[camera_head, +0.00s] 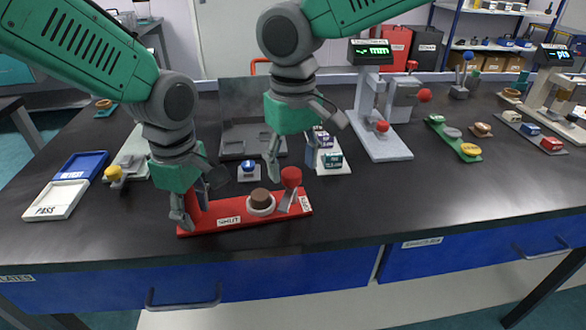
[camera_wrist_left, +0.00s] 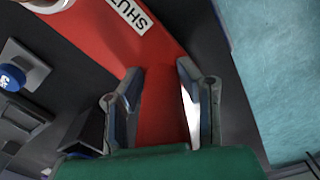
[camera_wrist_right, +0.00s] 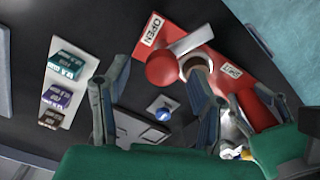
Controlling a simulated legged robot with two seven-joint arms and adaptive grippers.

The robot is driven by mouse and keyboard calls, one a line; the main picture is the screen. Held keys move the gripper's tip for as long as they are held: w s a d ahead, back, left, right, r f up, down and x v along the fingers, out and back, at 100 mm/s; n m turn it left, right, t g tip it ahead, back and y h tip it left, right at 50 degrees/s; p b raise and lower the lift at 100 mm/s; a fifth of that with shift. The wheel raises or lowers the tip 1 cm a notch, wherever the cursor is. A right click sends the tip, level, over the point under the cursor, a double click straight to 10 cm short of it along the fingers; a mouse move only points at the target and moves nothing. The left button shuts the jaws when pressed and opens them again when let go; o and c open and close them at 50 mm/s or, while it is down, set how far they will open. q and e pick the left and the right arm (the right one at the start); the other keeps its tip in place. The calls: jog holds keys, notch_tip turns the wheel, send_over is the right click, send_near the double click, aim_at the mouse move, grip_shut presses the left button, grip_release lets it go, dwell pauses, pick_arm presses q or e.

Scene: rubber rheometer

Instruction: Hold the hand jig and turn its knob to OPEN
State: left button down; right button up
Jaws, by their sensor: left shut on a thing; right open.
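The hand jig is a long red base (camera_head: 240,218) near the table's front edge, with a SHUT label (camera_head: 229,221) and an OPEN label (camera_head: 305,203) at its right end. A brown disc (camera_head: 261,197) sits in a pale ring on it. The round red knob (camera_head: 291,177) stands beside a grey bar, toward the OPEN end. My left gripper (camera_head: 187,213) is shut on the red grip at the jig's left end; the left wrist view shows this grip (camera_wrist_left: 161,110) between the fingers. My right gripper (camera_head: 292,155) is open above the knob, which appears between its fingers in the right wrist view (camera_wrist_right: 162,69).
A blue button (camera_head: 248,167) and a tray with small labelled blocks (camera_head: 331,160) stand behind the jig. White and blue trays (camera_head: 55,200) lie at left. A press-like instrument (camera_head: 380,140) stands behind right. The table's right front is clear.

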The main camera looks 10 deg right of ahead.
aim_at(295, 171)
pick_arm(q)
jog(key=shift+s+f, duration=0.1)
jog(key=shift+f, duration=0.1)
pick_arm(e)
jog(key=shift+f, duration=0.85)
jog(key=c, duration=1.1)
pick_arm(q)
jog(key=shift+a, duration=0.15)
pick_arm(e)
jog(key=shift+r+n, duration=0.1)
jog(key=shift+n, duration=2.7)
jog(key=shift+c, duration=0.2)
jog(key=o, duration=1.1)
jog(key=shift+d, duration=0.1)
jog(key=shift+o, duration=0.2)
notch_tip(295, 171, up, 12)
